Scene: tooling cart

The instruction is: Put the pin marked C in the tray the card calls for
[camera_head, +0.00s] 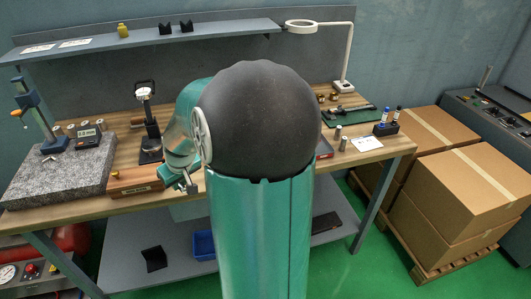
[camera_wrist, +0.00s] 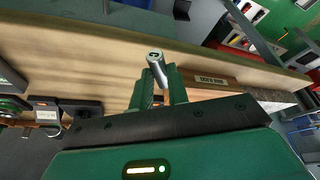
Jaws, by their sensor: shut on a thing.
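My gripper (camera_wrist: 160,90) is shut on a grey metal pin (camera_wrist: 155,62) in the wrist view; a dark mark, perhaps a C, shows on its end face. In the head view my gripper (camera_head: 188,183) is beside the right end of a wooden tray (camera_head: 134,183) at the bench's front edge. The pin's height over the tray is unclear. A white card (camera_head: 367,144) lies at the bench's right; its text is unreadable. A red tray edge (camera_head: 324,148) shows behind my arm.
A dial gauge stand (camera_head: 150,135) stands behind the tray. Loose pins (camera_head: 342,144) stand near the card. My arm hides the bench's middle.

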